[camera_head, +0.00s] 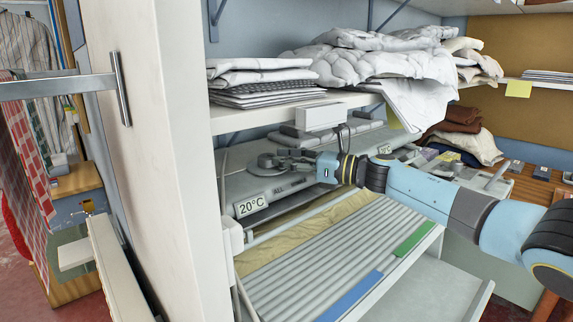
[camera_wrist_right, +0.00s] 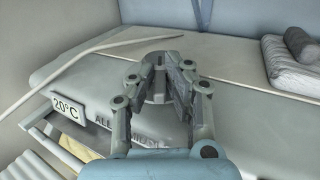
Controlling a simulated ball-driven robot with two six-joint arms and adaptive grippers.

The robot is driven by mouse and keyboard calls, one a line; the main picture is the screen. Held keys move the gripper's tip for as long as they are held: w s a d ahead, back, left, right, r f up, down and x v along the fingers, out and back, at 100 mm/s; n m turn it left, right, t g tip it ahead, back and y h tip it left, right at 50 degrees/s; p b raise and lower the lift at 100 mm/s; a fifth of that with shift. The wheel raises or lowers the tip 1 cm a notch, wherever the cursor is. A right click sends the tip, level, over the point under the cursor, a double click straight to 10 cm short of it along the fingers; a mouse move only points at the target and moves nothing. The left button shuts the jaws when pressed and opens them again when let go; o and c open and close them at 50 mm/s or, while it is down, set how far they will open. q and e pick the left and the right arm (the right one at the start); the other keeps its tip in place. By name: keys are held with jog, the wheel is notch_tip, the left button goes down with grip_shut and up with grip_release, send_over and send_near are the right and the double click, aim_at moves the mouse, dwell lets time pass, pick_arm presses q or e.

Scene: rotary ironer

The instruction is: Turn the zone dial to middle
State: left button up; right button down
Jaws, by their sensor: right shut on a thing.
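The rotary ironer (camera_head: 300,187) stands under the shelf, with a grey top and a 20°C sign on its front left. My right gripper (camera_head: 283,160) reaches over its top from the right. In the right wrist view my right gripper (camera_wrist_right: 160,72) is shut on a small grey dial (camera_wrist_right: 156,88) on the ironer's top. The fingers cover much of the dial, and I cannot read its setting. Lettering starting with "ALL" on the front is partly hidden by the gripper. My left gripper is not in view.
A white wall panel (camera_head: 165,150) stands close on the left. A shelf (camera_head: 240,115) with folded linen (camera_head: 380,62) hangs low above the arm.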

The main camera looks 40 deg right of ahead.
jog(key=shift+w+r, duration=0.1)
jog(key=shift+r, duration=0.2)
jog(key=c, duration=1.7)
grip_release()
jog(key=o, duration=0.3)
jog(key=shift+w+a+f, duration=0.15)
jog(key=shift+w+a, duration=0.05)
jog(key=shift+o, duration=0.2)
jog(key=shift+s+d+f, duration=0.1)
jog(key=shift+s+d, duration=0.05)
jog(key=shift+s, duration=0.1)
jog(key=v, duration=1.1)
jog(key=shift+s+d, duration=0.2)
